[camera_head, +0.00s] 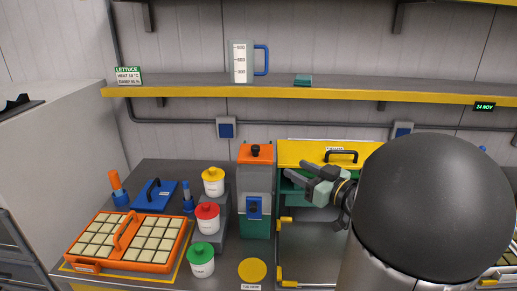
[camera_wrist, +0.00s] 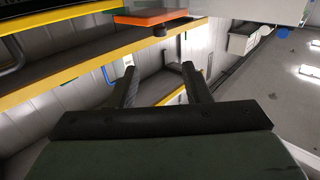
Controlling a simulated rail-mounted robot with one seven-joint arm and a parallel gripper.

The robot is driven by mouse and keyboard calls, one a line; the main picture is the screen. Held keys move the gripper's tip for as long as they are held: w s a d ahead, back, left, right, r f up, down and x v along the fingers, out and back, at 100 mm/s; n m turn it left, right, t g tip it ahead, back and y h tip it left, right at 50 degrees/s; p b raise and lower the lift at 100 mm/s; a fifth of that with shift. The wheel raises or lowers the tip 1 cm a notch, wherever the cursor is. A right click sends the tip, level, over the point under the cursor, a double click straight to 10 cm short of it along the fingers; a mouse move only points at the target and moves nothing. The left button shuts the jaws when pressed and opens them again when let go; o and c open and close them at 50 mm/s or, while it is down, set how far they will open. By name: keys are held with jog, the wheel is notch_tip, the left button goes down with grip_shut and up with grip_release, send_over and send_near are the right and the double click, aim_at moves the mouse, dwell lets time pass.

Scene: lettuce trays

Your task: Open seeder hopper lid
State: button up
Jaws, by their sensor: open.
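The seeder (camera_head: 257,205) stands at the middle of the bench, a narrow tower with a grey hopper, a blue front part and a green base. Its orange hopper lid (camera_head: 250,153) is on top, closed, with a black knob (camera_head: 256,150). My gripper (camera_head: 291,180) is open and empty, to the right of the hopper and a little lower than the lid, fingers pointing left. The fingers (camera_wrist: 157,76) touch nothing visible in the wrist view.
A yellow-lidded green unit (camera_head: 300,153) with a black handle stands right behind my gripper. Red, yellow and green-lidded jars (camera_head: 207,217) and an orange seed tray (camera_head: 128,262) lie left. A shelf (camera_head: 190,92) with a measuring jug (camera_head: 242,62) runs above. My arm hides the right side.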

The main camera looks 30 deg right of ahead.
aim_at(259, 148)
jog(key=p+x, duration=0.3)
jog(key=x, duration=1.4)
jog(key=shift+w, duration=0.1)
